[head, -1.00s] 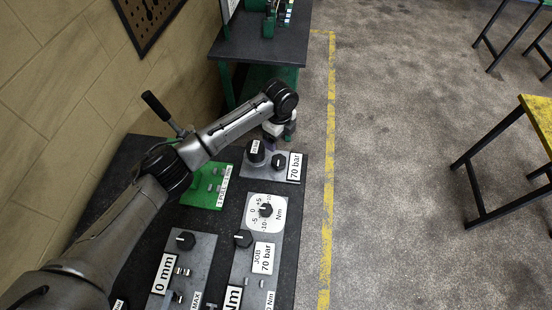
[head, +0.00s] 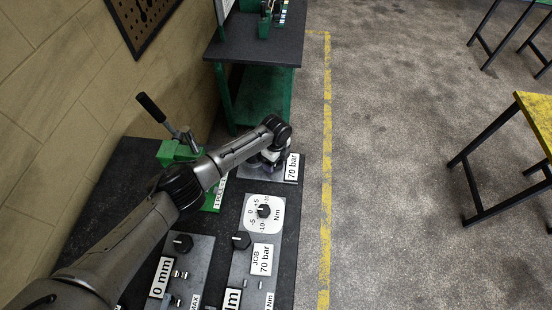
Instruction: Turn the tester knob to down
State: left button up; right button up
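A grey panel (head: 284,179) with a "70 bar" label (head: 292,167) sits at the far end of the dark bench. No readable label marks a tester knob. Nearer, a black knob (head: 263,211) sits on a white Nm dial. Another black knob (head: 241,240) is by the "JOB 70 bar" label (head: 261,259). My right gripper is not in view.
A green jack (head: 178,152) with a black-gripped lever (head: 151,107) stands left of my arm. A grey "0 mm" panel (head: 200,255) with a black knob lies nearer. A dark-topped green workbench (head: 250,48) stands beyond.

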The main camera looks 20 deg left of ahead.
pick_arm(q)
jog(key=shift+c, duration=0.4)
jog(key=c, duration=0.8)
jog(key=shift+c, duration=0.2)
jog(key=shift+n, duration=0.3)
